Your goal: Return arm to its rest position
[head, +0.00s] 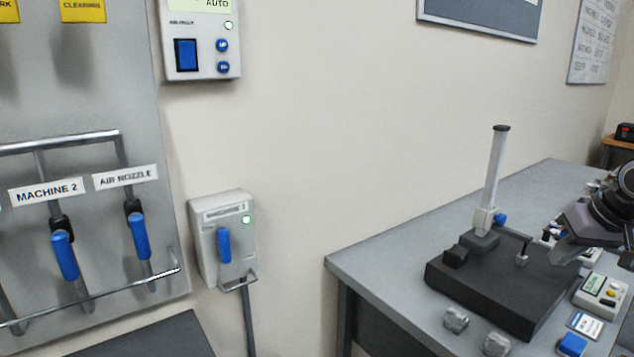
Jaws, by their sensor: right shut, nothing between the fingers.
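My right arm comes in at the right edge of the head view, with its dark wrist partly cut off by the frame. My right gripper (564,248) is shut and empty. It shows just right of the upright post of a measuring stand (493,175), in front of the back part of the grey bench. I cannot tell the exact gap between the gripper and the bench items. My left gripper is out of view.
The stand's black base plate (500,283) sits on the grey bench (390,262). Grey blocks (456,319), a small meter (602,292) and a blue block (572,344) lie near it. A valve panel (95,215) and switch box (224,240) are at left. Wall space between is bare.

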